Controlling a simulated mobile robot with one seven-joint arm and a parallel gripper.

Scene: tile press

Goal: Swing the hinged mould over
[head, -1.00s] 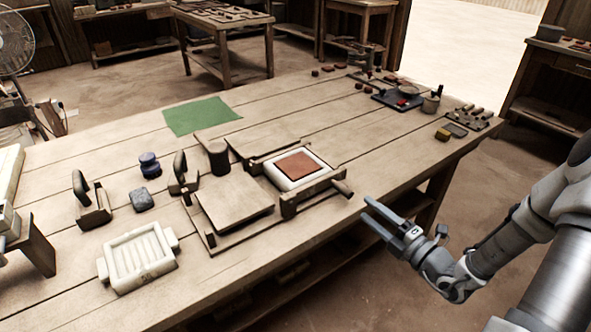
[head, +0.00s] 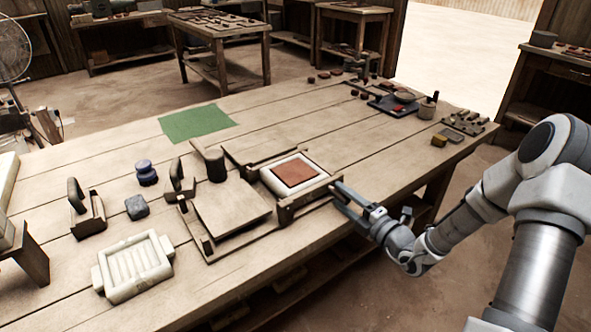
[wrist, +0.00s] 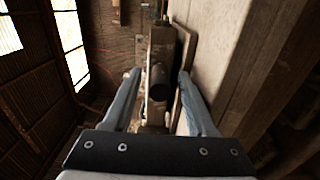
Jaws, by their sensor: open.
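The white mould (head: 270,182) lies flat in the right half of a wooden press frame (head: 298,203), with a reddish clay slab (head: 296,173) in it. A short handle sticks out from the frame's right side. In the wrist view the dark round end of the handle (wrist: 160,84) sits between my fingers. My gripper (head: 337,193) is open at the handle, one finger on each side. It also shows in the wrist view (wrist: 158,74). A gap shows beside the handle; contact is not clear. A flat wooden board (head: 231,209) lies in the frame's left half.
A dark cylinder (head: 215,165) stands behind the board. A ribbed white mould (head: 134,268), a grey block (head: 137,207) and stamps with handles are to the left. A green cloth (head: 197,123) lies behind. The tabletop to the right of the press is mostly clear.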

